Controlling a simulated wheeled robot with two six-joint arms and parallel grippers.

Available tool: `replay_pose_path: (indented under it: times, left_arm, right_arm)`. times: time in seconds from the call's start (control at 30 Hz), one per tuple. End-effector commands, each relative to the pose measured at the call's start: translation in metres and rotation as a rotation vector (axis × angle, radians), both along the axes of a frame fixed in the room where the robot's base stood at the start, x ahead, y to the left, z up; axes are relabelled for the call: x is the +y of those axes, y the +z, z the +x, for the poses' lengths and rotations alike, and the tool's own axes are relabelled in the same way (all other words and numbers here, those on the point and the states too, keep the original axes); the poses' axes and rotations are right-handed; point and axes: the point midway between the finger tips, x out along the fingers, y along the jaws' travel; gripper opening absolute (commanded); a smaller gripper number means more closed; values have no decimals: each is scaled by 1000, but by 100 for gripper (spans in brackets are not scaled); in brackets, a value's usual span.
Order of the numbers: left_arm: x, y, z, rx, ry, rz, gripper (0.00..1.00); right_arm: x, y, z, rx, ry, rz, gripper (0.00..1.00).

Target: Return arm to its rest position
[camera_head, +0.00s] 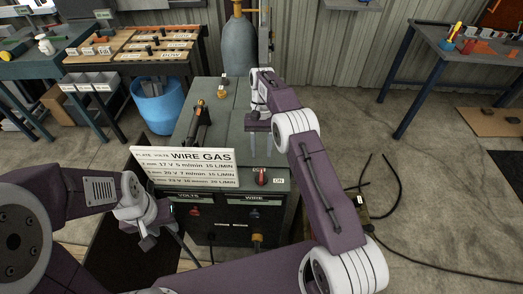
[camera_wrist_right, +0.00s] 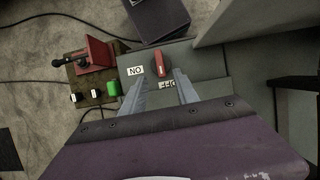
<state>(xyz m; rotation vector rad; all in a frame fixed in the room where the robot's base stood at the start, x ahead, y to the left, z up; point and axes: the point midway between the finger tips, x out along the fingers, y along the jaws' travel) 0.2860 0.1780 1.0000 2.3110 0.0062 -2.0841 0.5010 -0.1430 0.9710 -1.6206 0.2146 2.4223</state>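My right gripper (camera_head: 261,152) hangs over the top of the grey welding machine (camera_head: 225,115), fingers pointing down. In the right wrist view its two fingers (camera_wrist_right: 160,86) are apart with nothing between the tips. A red switch knob (camera_head: 262,176) on the machine is just in front of the fingers in the head view, next to an ON label (camera_head: 278,181). The red knob also shows in the right wrist view (camera_wrist_right: 152,61), beyond the fingertips, with ON and OFF labels beside it. My left gripper (camera_head: 148,242) is low at left, in front of the machine; its opening is unclear.
A wire gas sign (camera_head: 185,167) stands on the machine's front left. A gas cylinder (camera_head: 239,50) is behind it. A blue bin (camera_head: 158,103) and benches stand at left, another table (camera_head: 465,50) at right.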

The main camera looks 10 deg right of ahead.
Motion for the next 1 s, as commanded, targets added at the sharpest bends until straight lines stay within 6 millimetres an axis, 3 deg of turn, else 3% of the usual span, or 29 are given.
replay_pose_path:
  times: [0.47,0.53,0.63,0.7,0.83,1.0]
  left_arm:
    - [0,0,0,0,0,0,36]
    - [0,0,0,0,0,0,36]
    - [0,0,0,0,0,0,36]
    - [0,0,0,0,0,0,36]
    - [0,0,0,0,0,0,36]
    - [0,0,0,0,0,0,36]
  right_arm:
    - [0,1,0,-1,0,0,36]
    - [0,8,3,-17,-1,1,36]
    - [-1,42,14,-90,-2,3,36]
    - [-1,76,10,-122,-4,4,36]
    - [-5,118,-19,-135,-9,-3,36]
    - [-12,136,-66,-194,3,-14,36]
